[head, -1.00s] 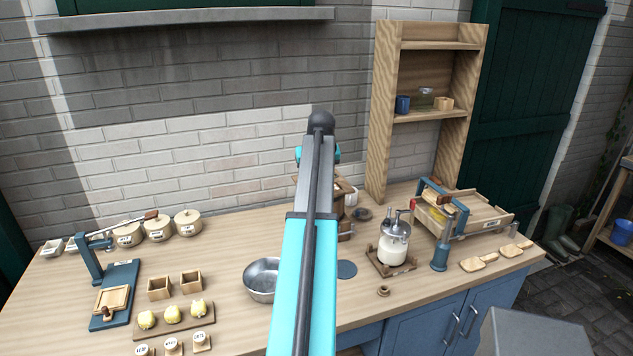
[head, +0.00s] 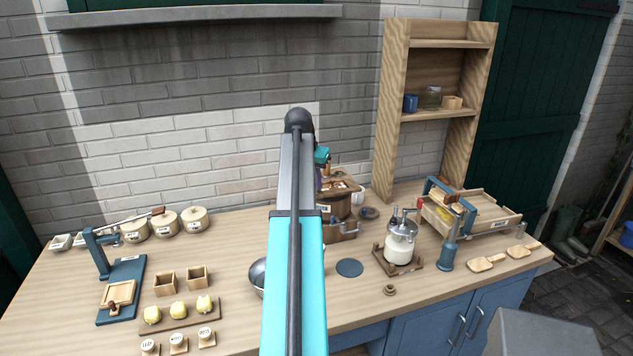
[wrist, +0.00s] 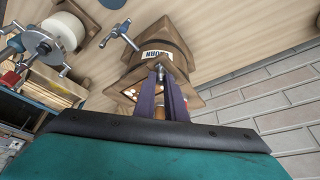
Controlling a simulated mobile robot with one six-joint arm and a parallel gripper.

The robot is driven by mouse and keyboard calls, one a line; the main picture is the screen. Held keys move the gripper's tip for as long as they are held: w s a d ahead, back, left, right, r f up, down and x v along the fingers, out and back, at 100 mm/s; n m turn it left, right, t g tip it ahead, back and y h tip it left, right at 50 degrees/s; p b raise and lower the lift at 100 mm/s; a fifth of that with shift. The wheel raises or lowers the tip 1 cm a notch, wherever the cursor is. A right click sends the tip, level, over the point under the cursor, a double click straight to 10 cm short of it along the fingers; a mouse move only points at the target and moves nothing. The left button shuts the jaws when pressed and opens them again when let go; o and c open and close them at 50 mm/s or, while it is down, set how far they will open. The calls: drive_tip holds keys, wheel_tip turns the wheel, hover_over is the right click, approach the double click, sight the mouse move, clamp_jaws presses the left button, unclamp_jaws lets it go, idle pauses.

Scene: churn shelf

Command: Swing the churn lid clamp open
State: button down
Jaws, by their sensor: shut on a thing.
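The wooden churn (head: 341,207) stands near the back of the bench, partly hidden behind my arm in the head view. In the wrist view the churn (wrist: 172,34) shows a label and a crank with a metal handle on one side. My gripper (wrist: 170,82) reaches the churn's lid with its two dark purple fingers close together. They are shut on the lid clamp (wrist: 160,72), of which only a small metallic end shows between the tips. The fingers cover the rest, so I cannot tell the clamp's angle.
A metal bowl (head: 257,272) is partly hidden by my arm. A glass jar with a crank (head: 400,246) stands right of the churn, with a blue press (head: 447,250) beyond it. A tall wooden shelf (head: 393,130) rises behind. Bench around the dark disc (head: 349,268) is clear.

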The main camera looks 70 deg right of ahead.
idle(0.4)
drive_tip(key=c, duration=1.8)
unclamp_jaws()
drive_tip(key=shift+r, duration=0.1)
drive_tip(key=shift+b+v, duration=1.75)
drive_tip(key=shift+v, duration=5.1)
drive_tip(key=shift+w+r, duration=0.1)
drive_tip(key=shift+w, duration=0.05)
